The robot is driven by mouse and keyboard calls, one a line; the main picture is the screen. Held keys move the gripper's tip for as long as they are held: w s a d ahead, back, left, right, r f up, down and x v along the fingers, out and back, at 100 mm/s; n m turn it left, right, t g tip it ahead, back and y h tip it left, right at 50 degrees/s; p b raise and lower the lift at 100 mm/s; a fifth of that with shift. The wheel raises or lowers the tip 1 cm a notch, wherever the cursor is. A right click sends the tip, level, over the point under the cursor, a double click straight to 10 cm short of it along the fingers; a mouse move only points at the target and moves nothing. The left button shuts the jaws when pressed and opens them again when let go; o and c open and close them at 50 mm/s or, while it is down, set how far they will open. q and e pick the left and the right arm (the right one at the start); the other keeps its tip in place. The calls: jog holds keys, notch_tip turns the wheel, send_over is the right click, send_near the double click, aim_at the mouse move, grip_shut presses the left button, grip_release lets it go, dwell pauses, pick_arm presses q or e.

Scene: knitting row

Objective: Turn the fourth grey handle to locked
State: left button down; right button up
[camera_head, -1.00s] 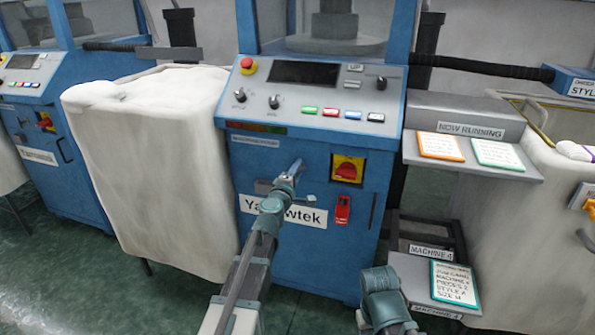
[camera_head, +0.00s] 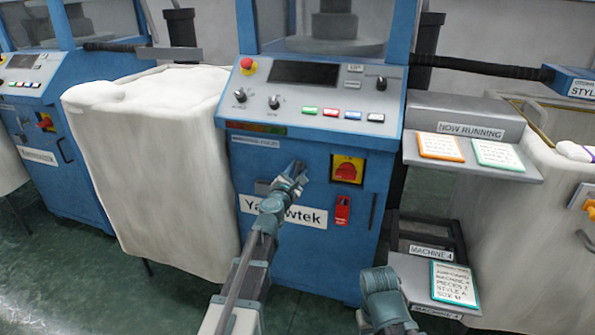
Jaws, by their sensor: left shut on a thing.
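My left gripper (camera_head: 298,170) is in front of the blue front panel (camera_head: 310,250) of the middle machine, left of its red and yellow switch (camera_head: 347,169). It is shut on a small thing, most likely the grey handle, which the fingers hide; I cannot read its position. A grey plate (camera_head: 262,187) shows just left of the gripper, above the white name sign (camera_head: 310,217). One teal part of my right arm shows at the bottom, but its gripper is out of view.
A red device (camera_head: 343,210) sits right of the gripper, below the switch. A large white bag (camera_head: 150,170) stands close on the left. A grey shelf (camera_head: 470,155) with cards and a lower step with a card (camera_head: 454,284) stand on the right.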

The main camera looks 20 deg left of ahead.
pick_arm(q)
jog(key=shift+n, duration=1)
jog(key=c, duration=0.8)
grip_release()
jog(key=shift+c, duration=0.2)
